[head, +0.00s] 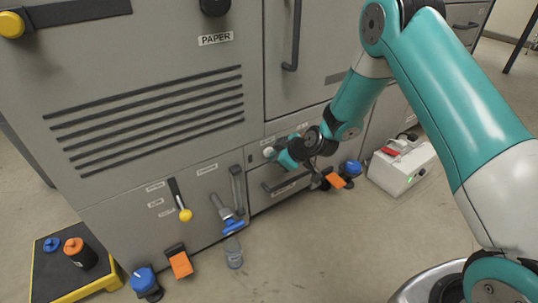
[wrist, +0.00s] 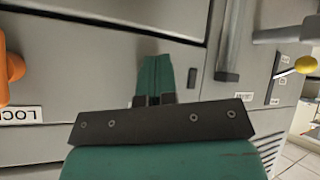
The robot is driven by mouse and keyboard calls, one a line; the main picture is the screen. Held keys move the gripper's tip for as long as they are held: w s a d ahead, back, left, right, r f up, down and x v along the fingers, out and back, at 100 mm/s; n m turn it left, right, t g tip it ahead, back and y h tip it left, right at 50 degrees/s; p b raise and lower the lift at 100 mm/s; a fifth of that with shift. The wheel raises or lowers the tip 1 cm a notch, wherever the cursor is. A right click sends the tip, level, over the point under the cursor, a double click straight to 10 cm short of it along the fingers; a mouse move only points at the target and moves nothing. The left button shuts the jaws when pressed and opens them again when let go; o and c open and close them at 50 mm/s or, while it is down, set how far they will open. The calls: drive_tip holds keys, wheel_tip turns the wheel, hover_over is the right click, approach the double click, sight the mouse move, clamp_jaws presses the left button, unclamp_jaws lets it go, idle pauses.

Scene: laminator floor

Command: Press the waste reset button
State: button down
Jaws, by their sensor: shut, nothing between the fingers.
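A small pale round button (head: 268,152) shows on the lower front of the grey machine, under a small label that I cannot read. I cannot tell for certain that it is the waste reset button. My gripper (head: 281,157) is just right of it, close to the panel; contact cannot be told. In the wrist view my teal fingers (wrist: 154,80) are together, empty, and point at the grey panel. No button shows there; the fingers may hide it. A small dark slot (wrist: 192,77) is right of the fingertips.
A lever with a yellow knob (head: 184,214) and a blue-handled valve (head: 232,226) over a bottle (head: 234,256) are to the left. Below right is a drawer handle (head: 285,183). A white box (head: 402,167) stands on the floor at right. Front floor is clear.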

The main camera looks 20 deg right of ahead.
drive_tip(key=shift+s, duration=0.1)
idle(0.3)
drive_tip(key=shift+s+d, duration=0.3)
drive_tip(key=shift+s, duration=0.45)
drive_tip(key=shift+s, duration=0.1)
drive_tip(key=s, duration=0.1)
drive_tip(key=s+d, duration=0.1)
drive_tip(key=s, duration=0.2)
drive_tip(key=shift+s+d, duration=0.3)
drive_tip(key=shift+r, duration=0.1)
idle(0.4)
